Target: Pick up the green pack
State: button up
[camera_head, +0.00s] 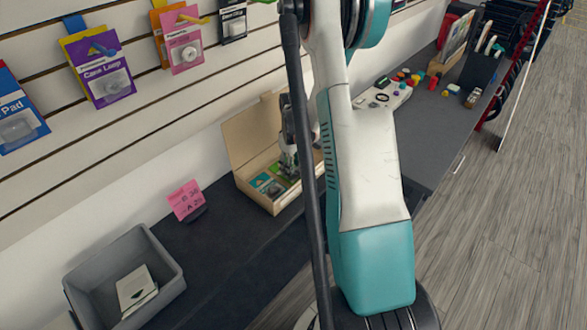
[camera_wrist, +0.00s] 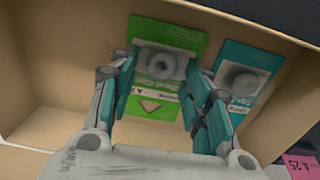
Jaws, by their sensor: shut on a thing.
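The green pack (camera_wrist: 150,88) is a flat card with a grey round item on it, inside an open cardboard box (camera_wrist: 50,135). In the wrist view, my gripper (camera_wrist: 162,62) has one finger on each side of the pack's upper part and is shut on it. A teal pack (camera_wrist: 243,75) with a similar round item lies just to the right. In the head view, my gripper (camera_head: 289,160) reaches down into the cardboard box (camera_head: 247,136), and my arm hides the box's right part. A bit of green (camera_head: 279,168) shows beside the fingers.
A pink note (camera_head: 185,200) stands left of the box on the dark counter. A grey bin (camera_head: 165,246) with a white pack inside is at the front left. Packs hang on the slatted wall behind. Small coloured items and a white tray (camera_head: 385,95) sit farther right.

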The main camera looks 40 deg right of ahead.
notch_tip(320, 180, up, 20)
jog(key=p, duration=0.6)
jog(key=shift+a+f, duration=0.1)
dwell(0.7)
